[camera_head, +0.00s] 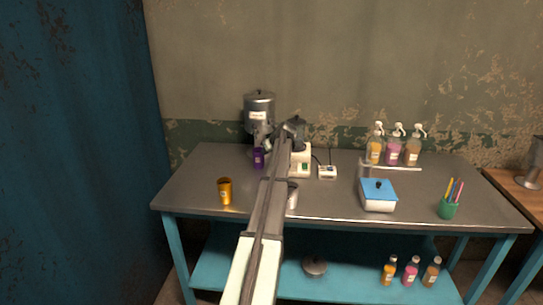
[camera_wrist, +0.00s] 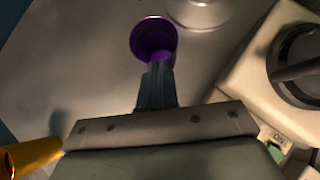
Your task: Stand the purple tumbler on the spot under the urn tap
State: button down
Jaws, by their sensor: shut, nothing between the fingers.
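The purple tumbler (camera_head: 258,158) stands upright on the metal table just in front of the steel urn (camera_head: 259,108). In the wrist view I look into the open mouth of the tumbler (camera_wrist: 153,36), and the round foot of the urn (camera_wrist: 200,12) is at the top edge. My gripper (camera_head: 264,140) is above and beside the tumbler, partly hidden by my own arm. In the wrist view the fingers of my gripper (camera_wrist: 158,72) are together and empty, with their tips at the tumbler's near rim. I cannot tell whether they touch. The tap and the spot are not clearly visible.
A cream machine (camera_head: 301,160) with a green switch stands right of the tumbler. A yellow cup (camera_head: 225,191) is at the front left. A small white box (camera_head: 327,172), a blue-lidded container (camera_head: 378,195), pump bottles (camera_head: 394,150) and a green pen cup (camera_head: 449,207) are farther right.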

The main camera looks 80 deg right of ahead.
jog(key=shift+w+d, duration=0.75)
jog(key=s+a+f+v, duration=0.1)
jog(key=f+v, duration=0.1)
jog(key=v, duration=1)
jog(key=shift+s+a+r, duration=0.2)
jog(key=shift+s+a, duration=0.15)
jog(key=shift+a, duration=0.15)
